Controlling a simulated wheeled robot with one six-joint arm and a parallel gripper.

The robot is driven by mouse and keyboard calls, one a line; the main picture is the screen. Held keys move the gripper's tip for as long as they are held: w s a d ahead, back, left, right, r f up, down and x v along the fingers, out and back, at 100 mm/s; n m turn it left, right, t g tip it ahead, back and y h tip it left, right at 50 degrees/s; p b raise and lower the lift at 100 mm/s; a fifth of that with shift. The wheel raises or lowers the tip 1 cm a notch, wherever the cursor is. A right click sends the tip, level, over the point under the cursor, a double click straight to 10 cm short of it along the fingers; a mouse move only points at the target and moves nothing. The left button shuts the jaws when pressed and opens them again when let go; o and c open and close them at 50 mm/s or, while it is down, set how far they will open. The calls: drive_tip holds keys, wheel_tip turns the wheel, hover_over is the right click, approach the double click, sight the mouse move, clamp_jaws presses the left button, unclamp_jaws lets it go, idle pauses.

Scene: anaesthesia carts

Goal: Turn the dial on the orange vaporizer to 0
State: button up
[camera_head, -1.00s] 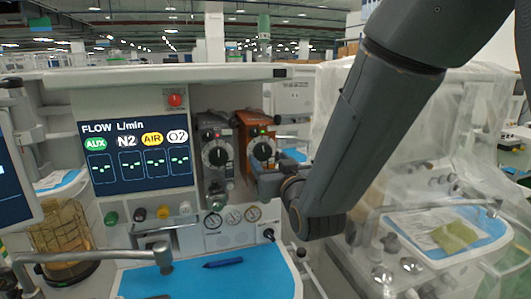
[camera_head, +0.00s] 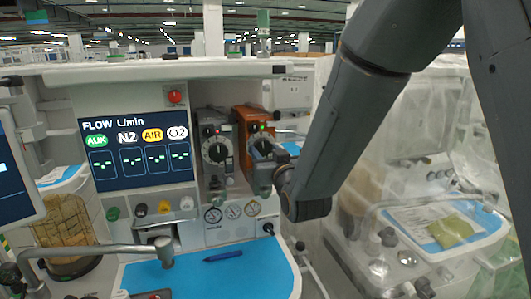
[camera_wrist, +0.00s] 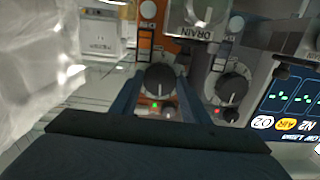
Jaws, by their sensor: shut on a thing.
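The orange vaporizer (camera_head: 252,116) stands on the cart front, right of a grey vaporizer. Its black dial shows between my fingers in the wrist view (camera_wrist: 159,78). That view is upside down, with the orange body (camera_wrist: 145,45) behind the dial and a small green light near it. My gripper (camera_wrist: 156,82) is shut on the dial, one finger on each side. In the head view my gripper (camera_head: 268,158) hides much of the dial. The dial's numbers and pointer are too small to read.
The grey vaporizer (camera_head: 216,150) with its own black dial (camera_wrist: 232,88) is close on the left in the head view. A flow screen (camera_head: 137,152) is further left. A plastic-draped cart (camera_head: 420,190) stands right. A blue work surface (camera_head: 205,275) with a pen lies below.

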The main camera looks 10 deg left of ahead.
drive_tip(key=shift+m+b, duration=0.5)
drive_tip(key=shift+m, duration=0.2)
drive_tip(key=o, duration=1.1)
drive_tip(key=shift+c, duration=0.2)
drive_tip(key=b+v, duration=0.2)
drive_tip(key=v, duration=0.6)
drive_tip(key=shift+a, duration=0.1)
